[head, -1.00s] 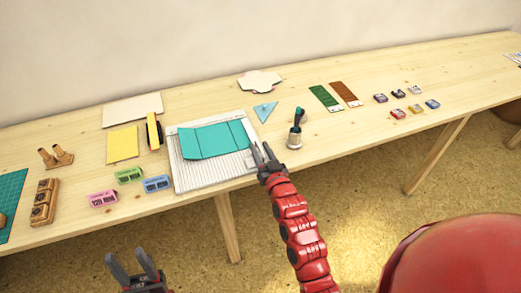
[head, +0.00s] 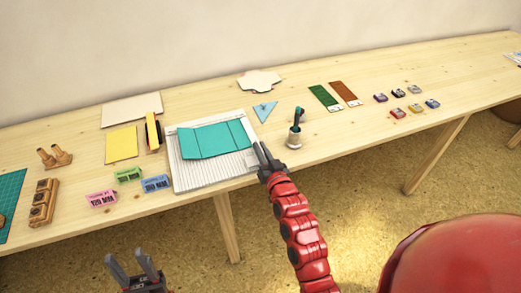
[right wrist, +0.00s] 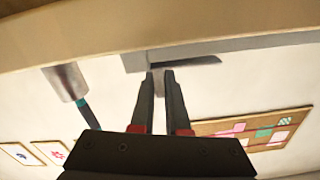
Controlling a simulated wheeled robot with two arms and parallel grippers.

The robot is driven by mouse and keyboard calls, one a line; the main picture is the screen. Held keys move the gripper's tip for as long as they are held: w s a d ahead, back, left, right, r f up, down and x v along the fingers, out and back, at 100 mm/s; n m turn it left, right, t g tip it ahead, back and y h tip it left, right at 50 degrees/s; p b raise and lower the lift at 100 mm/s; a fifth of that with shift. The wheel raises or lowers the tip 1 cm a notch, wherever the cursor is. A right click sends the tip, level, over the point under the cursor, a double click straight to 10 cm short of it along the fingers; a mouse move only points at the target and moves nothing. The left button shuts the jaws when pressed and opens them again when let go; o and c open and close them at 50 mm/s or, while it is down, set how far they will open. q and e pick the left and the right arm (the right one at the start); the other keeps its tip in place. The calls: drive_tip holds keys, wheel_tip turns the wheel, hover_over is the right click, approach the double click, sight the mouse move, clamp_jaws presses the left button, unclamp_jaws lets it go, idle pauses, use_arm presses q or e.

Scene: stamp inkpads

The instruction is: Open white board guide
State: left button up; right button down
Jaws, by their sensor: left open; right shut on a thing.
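The white board (head: 187,181) lies flat on the table near its front edge, with a folded teal card (head: 207,140) on it. A small grey guide piece (right wrist: 190,62) juts from the board's right edge in the right wrist view. My right gripper (head: 262,152) is at that edge. Its fingers (right wrist: 160,78) are shut on the guide piece, with a narrow gap between them. In the head view the grip itself is too small to make out. My left gripper (head: 131,267) is open and empty, low in front of the table.
A holder with a tool (head: 294,138) stands close right of my right gripper. Several inkpads (head: 415,89) are further right.

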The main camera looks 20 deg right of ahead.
drive_tip(key=m+b, duration=0.1)
drive_tip(key=d+m, duration=0.1)
drive_tip(key=m, duration=0.1)
drive_tip(key=shift+f+b, duration=0.1)
drive_tip(key=shift+b, duration=0.25)
drive_tip(key=m, duration=0.2)
drive_tip(key=d+m+b, duration=0.1)
drive_tip(key=shift+m+b, duration=0.3)
drive_tip(key=shift+m, duration=0.1)
drive_tip(key=m, duration=0.2)
drive_tip(key=shift+d+m+b, duration=0.3)
drive_tip(key=shift+d+b, duration=0.05)
drive_tip(key=shift+b, duration=0.05)
drive_tip(key=shift+w+d+f+m+b, duration=0.1)
drive_tip(key=shift+d+f+m+b, duration=0.1)
drive_tip(key=shift+m, duration=0.75)
drive_tip(key=shift+d+f+m+b, duration=0.1)
drive_tip(key=shift+d+m, duration=0.05)
drive_tip(key=shift+m, duration=0.8)
drive_tip(key=c, duration=0.9)
unclamp_jaws()
drive_tip(key=shift+c, duration=0.2)
drive_tip(key=shift+f, duration=0.1)
